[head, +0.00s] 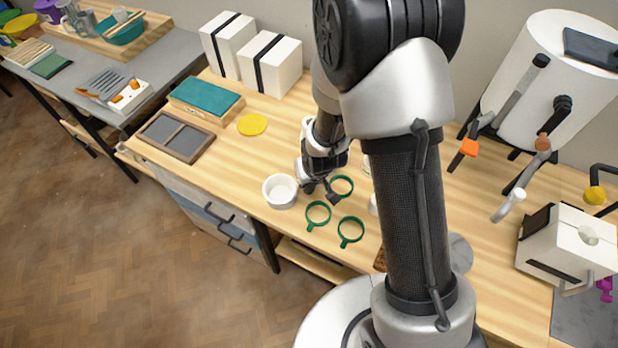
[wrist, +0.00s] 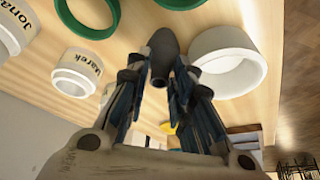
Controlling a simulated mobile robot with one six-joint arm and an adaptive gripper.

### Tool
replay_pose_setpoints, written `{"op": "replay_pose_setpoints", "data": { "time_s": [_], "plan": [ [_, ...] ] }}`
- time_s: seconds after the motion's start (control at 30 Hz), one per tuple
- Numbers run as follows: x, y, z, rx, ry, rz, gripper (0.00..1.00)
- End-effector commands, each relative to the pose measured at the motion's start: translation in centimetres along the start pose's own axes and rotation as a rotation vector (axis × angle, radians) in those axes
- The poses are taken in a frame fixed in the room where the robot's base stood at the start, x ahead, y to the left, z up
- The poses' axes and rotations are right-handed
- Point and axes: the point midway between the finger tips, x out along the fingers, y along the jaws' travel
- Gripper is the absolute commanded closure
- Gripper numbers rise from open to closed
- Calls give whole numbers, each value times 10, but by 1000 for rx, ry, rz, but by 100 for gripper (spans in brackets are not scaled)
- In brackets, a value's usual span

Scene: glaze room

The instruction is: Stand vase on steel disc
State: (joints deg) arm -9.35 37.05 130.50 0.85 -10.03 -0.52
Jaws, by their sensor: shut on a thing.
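My gripper (wrist: 165,88) is shut on the vase (wrist: 163,42), a small dark piece with a narrow end, in the wrist view. In the head view my gripper (head: 321,189) is over the wooden bench, between a white bowl and the green rings. There the vase is too small and dark to tell apart from the fingers. The steel disc (head: 461,252), flat and grey, lies on the bench right of my arm, which hides part of it. My gripper is well to the left of the disc and farther back.
The white bowl (head: 280,191) and green rings (head: 351,231) are close to my gripper. White name-marked cups (wrist: 76,72) show in the wrist view. A white drum (head: 553,80) with hanging tools and a white box (head: 567,245) stand at right. Bare wood lies left of the bowl.

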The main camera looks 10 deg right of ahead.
Motion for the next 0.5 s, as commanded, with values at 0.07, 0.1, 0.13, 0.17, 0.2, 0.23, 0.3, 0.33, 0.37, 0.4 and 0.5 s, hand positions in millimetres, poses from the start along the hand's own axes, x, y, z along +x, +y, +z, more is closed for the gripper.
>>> {"op": "replay_pose_setpoints", "data": {
  "time_s": [0.07,0.1,0.13,0.17,0.2,0.23,0.3,0.33,0.37,0.4,0.5],
  "plan": [
    [-1,0,-1,0,3,0,96],
    [-1,0,-1,0,3,0,96],
    [-1,0,-1,0,3,0,96],
    [-1,0,-1,0,3,0,96],
    [-1,0,-1,0,2,0,96],
    [0,0,-1,0,2,0,96],
    [2,0,0,0,2,0,96],
    [4,0,1,0,2,0,96],
    [2,0,0,0,2,0,76],
    [2,0,0,0,2,0,74],
    [2,0,0,0,2,0,67]
  ]
}}
